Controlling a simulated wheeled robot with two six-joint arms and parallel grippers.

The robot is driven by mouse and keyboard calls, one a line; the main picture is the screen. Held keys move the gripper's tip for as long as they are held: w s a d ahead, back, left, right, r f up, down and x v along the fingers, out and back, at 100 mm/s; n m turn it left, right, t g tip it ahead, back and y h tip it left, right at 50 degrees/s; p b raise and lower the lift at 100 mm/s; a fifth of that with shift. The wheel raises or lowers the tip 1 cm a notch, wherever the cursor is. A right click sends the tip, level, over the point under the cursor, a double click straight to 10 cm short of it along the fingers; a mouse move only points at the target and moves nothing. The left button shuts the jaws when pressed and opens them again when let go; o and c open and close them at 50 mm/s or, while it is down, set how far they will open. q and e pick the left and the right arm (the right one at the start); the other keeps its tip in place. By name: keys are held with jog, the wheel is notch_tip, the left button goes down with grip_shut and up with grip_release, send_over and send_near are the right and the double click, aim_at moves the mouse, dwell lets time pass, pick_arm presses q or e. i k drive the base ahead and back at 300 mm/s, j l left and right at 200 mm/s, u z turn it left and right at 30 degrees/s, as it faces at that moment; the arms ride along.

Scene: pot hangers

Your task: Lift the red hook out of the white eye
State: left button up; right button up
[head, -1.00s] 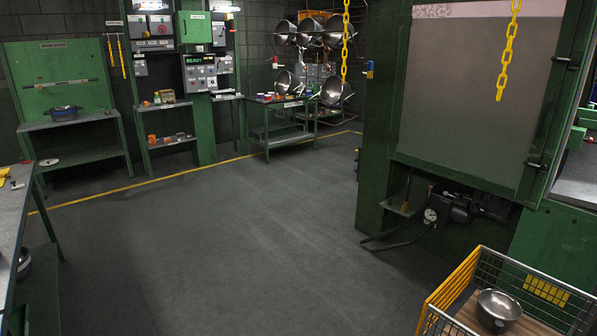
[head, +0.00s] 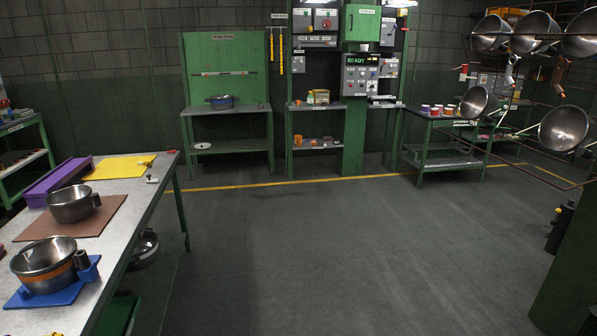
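Neither of my grippers is in view. A wire rack (head: 520,150) at the right carries several steel pots, one of them a large tilted pot (head: 565,128). A reddish-brown hook-like piece (head: 560,76) hangs on the rack below the upper pots. A pale, whitish hanging piece (head: 511,70) is to its left, apart from it in this view. A small red-and-white item (head: 463,72) shows at the rack's left side. All are far off and small, so I cannot tell which is the red hook or the white eye, or whether they are linked.
A long table (head: 150,215) at the left bears steel pots, a purple tray (head: 58,180) and a yellow mat (head: 120,167). A green bench (head: 228,112), a control panel (head: 361,75) and a cart (head: 440,150) stand at the back. The middle floor is clear.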

aim_at(464, 67)
jog(key=i+j, duration=0.1)
jog(key=i, duration=0.75)
jog(key=i+z, duration=0.1)
jog(key=i, duration=0.7)
jog(key=i+z, duration=0.25)
jog(key=i, duration=0.65)
jog(key=i+z, duration=0.25)
jog(key=i, duration=0.6)
jog(key=i+z, duration=0.15)
jog(key=i, duration=0.3)
jog(key=i+j+z, duration=0.15)
jog(key=i, duration=0.3)
jog(key=i+j+z, duration=0.15)
jog(key=i, duration=0.3)
jog(key=i+j+z, duration=0.15)
jog(key=i, duration=0.3)
